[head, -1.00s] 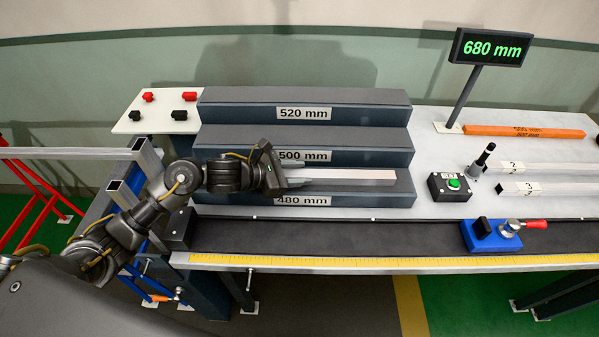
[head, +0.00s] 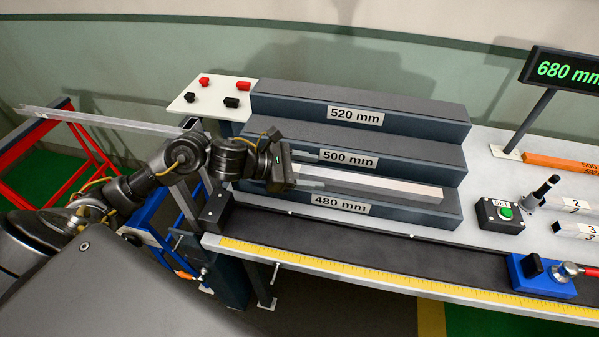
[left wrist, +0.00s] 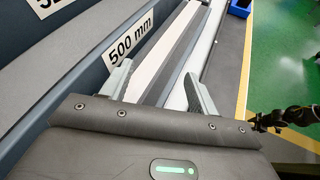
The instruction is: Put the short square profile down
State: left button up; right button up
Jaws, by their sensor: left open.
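The short square profile (head: 385,187) is a pale, light-grey bar lying lengthwise on the dark step labelled 480 mm (head: 400,212). It also shows in the left wrist view (left wrist: 163,52), running away from me below the 500 mm label. My left gripper (head: 316,169) is at the profile's left end, with one finger on each side of it. In the left wrist view the fingers (left wrist: 157,80) stand open, with visible gaps beside the bar. The profile's left end is hidden by the gripper.
The 500 mm step (head: 420,158) rises just behind the profile. A blue clamp (head: 540,277) with a red handle sits at the right. A button box (head: 499,215) stands right of the steps. A long profile lies on the red rack (head: 40,140) at left.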

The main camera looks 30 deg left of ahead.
pick_arm(q)
jog(key=v, duration=0.3)
jog(key=shift+s+a+r+b, duration=0.15)
jog(key=shift+r+b, duration=0.05)
jog(key=shift+b, duration=0.1)
